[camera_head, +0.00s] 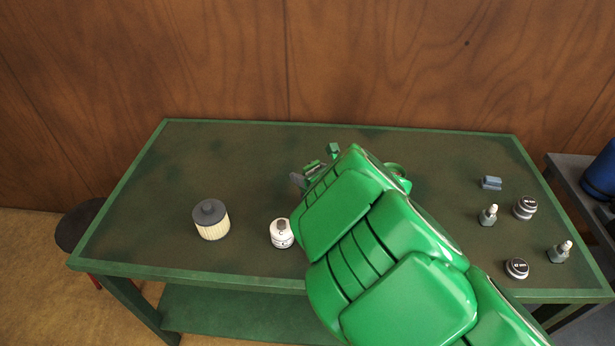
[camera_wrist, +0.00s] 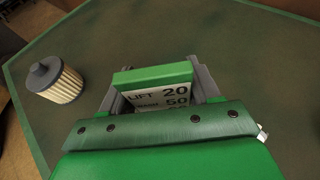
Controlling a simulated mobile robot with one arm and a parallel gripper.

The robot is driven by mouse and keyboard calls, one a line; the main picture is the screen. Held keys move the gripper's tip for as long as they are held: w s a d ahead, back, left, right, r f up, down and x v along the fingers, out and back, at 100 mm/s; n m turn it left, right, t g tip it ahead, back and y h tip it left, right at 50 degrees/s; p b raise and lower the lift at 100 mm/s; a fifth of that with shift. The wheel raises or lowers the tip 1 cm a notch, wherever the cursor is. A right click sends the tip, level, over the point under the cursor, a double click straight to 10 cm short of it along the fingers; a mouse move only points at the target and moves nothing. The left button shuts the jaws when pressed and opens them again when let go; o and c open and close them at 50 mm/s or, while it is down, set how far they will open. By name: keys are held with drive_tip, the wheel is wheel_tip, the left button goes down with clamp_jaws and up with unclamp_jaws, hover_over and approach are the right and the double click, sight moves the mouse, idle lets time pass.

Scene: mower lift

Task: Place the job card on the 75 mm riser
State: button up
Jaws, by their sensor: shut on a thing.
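In the wrist view, my gripper (camera_wrist: 156,88) is shut on a card (camera_wrist: 160,97) printed with "LIFT 20" and, below, a line ending in "50". This looks like the job card. A green strip (camera_wrist: 152,74) runs along its far edge, and its lower part is hidden by my gripper. In the head view, my green arm covers the gripper and the middle of the bench. I cannot identify the 75 mm riser: two round dark-topped grey pieces, one farther (camera_head: 525,207) and one nearer (camera_head: 516,268), carry labels too small to read.
The green bench (camera_head: 140,262) also holds a pleated filter (camera_head: 211,220), a white can (camera_head: 282,234), a blue-grey block (camera_head: 491,183) and two small bottle-like pieces (camera_head: 488,215) (camera_head: 560,252). The far left of the bench is clear. A stool (camera_head: 76,228) stands left.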

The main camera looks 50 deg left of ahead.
drive_tip(key=shift+f, duration=0.7)
drive_tip(key=shift+f, duration=0.1)
drive_tip(key=o, duration=1.1)
drive_tip(key=shift+c, duration=0.2)
drive_tip(key=shift+d+r, duration=0.2)
drive_tip(key=v, duration=1.1)
drive_tip(key=shift+d+r, duration=0.2)
drive_tip(key=shift+d, duration=0.1)
